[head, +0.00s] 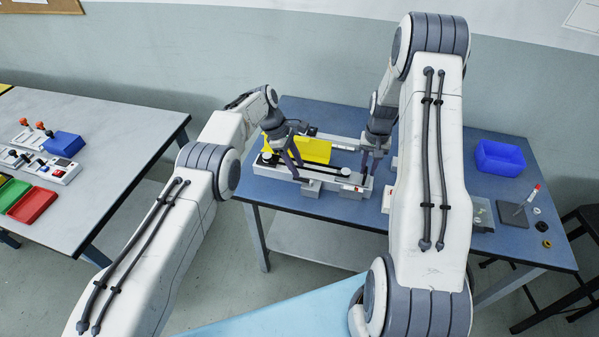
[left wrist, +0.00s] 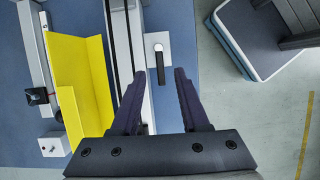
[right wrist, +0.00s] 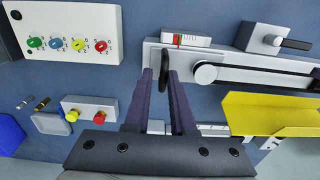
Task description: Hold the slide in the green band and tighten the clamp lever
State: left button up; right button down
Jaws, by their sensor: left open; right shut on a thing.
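The long light-grey slide unit (head: 325,178) lies on the blue table, with a black strip along it; it also shows in the right wrist view (right wrist: 262,75). A small white gauge box (right wrist: 186,40) with a red and green mark sits beside its end; a pointer reading is too small to tell. My right gripper (right wrist: 168,76) is shut on a dark, edge-on knob (right wrist: 164,52) at that end. The clamp lever (left wrist: 159,68) is a black bar on a light block (left wrist: 157,44). My left gripper (left wrist: 155,78) is open, its fingers on either side below the lever, apparently not touching it.
A yellow angled sheet (left wrist: 82,75) stands along the slide. A panel with coloured knobs (right wrist: 65,30) and a button box (right wrist: 88,110) are close to my right gripper. A blue bin (head: 500,157) is at the right. Another table (head: 95,135) stands left.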

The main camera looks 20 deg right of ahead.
pick_arm(q)
jog(key=v, duration=0.8)
pick_arm(e)
jog(key=shift+d, duration=0.2)
jog(key=c, duration=0.9)
grip_release()
jog(key=shift+s, duration=0.1)
pick_arm(q)
jog(key=shift+d, duration=0.1)
pick_arm(e)
jog(key=shift+a, duration=0.15)
jog(key=shift+r+p, duration=2.7)
jog(key=shift+r, duration=0.85)
pick_arm(q)
notch_tip(320, 180, up, 5)
jog(key=shift+r, duration=0.1)
